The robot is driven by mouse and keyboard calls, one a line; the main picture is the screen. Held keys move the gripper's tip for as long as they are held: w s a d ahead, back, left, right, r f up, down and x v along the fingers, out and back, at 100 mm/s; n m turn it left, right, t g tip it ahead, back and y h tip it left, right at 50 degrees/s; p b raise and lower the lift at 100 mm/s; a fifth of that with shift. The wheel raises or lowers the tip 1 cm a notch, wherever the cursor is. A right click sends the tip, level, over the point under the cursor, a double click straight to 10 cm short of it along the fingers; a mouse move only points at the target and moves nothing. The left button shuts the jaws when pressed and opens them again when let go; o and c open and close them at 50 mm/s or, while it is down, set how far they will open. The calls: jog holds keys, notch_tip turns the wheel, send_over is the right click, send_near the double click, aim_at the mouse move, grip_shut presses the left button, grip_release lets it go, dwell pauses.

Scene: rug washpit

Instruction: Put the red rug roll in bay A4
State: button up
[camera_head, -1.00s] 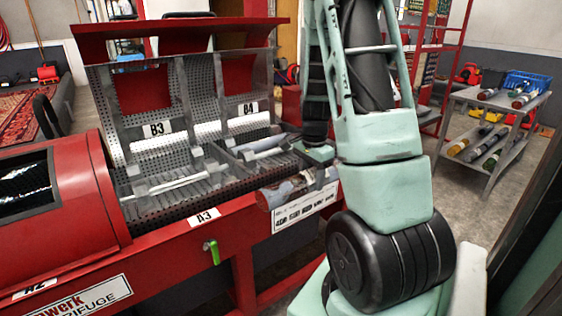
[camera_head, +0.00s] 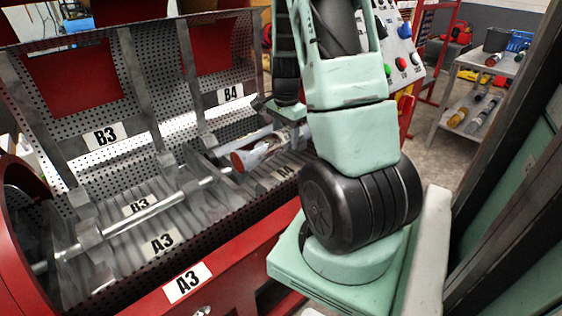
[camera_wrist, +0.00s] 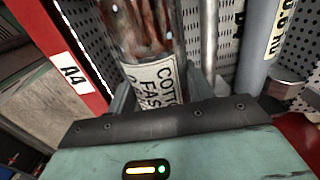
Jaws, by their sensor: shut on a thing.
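My gripper (camera_head: 287,122) is shut on the red rug roll (camera_head: 258,152), which has a red end and clear wrapping. In the wrist view the roll (camera_wrist: 143,28) shows a reddish pattern and a white printed label near the fingers. In the head view it appears over bay A4 (camera_head: 262,186), in the front row at the right, with its red end toward the left. I cannot tell whether it touches the bay floor. The wrist view shows the A4 label (camera_wrist: 71,72) on the red rim, left of the roll. My arm hides the bay's right part.
A metal divider (camera_head: 195,130) and a rod (camera_head: 150,212) lie left of the roll. Bay A3 (camera_head: 165,243) looks empty. A grey-blue tube with lettering (camera_wrist: 268,40) stands close right of the roll in the wrist view. A shelf with other rolls (camera_head: 470,112) is at the right.

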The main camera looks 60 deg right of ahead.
notch_tip(320, 180, down, 9)
jog(key=shift+f+b, duration=0.1)
jog(key=shift+b, duration=0.65)
jog(key=o, duration=1.6)
jog(key=shift+c, duration=0.2)
